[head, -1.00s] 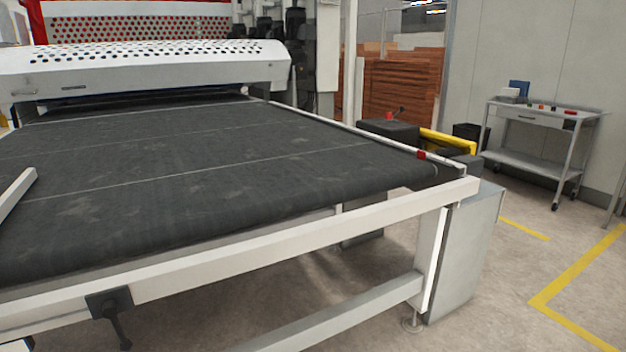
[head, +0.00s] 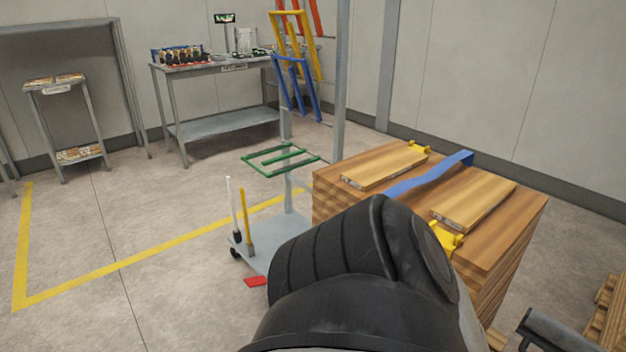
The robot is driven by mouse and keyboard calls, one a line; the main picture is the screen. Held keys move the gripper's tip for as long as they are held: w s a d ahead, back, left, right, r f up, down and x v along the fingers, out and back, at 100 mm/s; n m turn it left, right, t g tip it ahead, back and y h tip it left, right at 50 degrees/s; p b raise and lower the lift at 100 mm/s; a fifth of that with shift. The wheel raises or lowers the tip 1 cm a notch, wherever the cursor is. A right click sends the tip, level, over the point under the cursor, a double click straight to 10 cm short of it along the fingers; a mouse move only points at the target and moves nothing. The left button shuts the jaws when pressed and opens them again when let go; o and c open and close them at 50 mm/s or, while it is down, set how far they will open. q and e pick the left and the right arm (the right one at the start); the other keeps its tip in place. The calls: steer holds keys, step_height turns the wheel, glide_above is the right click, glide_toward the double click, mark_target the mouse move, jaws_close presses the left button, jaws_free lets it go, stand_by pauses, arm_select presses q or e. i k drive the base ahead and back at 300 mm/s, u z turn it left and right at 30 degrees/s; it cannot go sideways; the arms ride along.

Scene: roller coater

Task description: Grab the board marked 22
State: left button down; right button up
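In the head view, two loose boards lie on top of a stack of wood (head: 340,205). One board (head: 385,166) lies towards the back left of the stack top, the other board (head: 474,202) towards the right. Both have small markings on their near ends, too small to read, so I cannot tell which is marked 22. A black part of my own arm covers the front left of the stack. Neither gripper is in view.
A blue strap (head: 430,174) crosses the stack between the boards, with yellow clamps (head: 445,236) at the edges. A cart with brooms (head: 262,245) stands left of the stack. A workbench (head: 215,72) and small stand (head: 60,92) stand farther back. The floor at left is clear.

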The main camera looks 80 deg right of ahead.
mark_target(366, 177)
steer(key=z, duration=3.2)
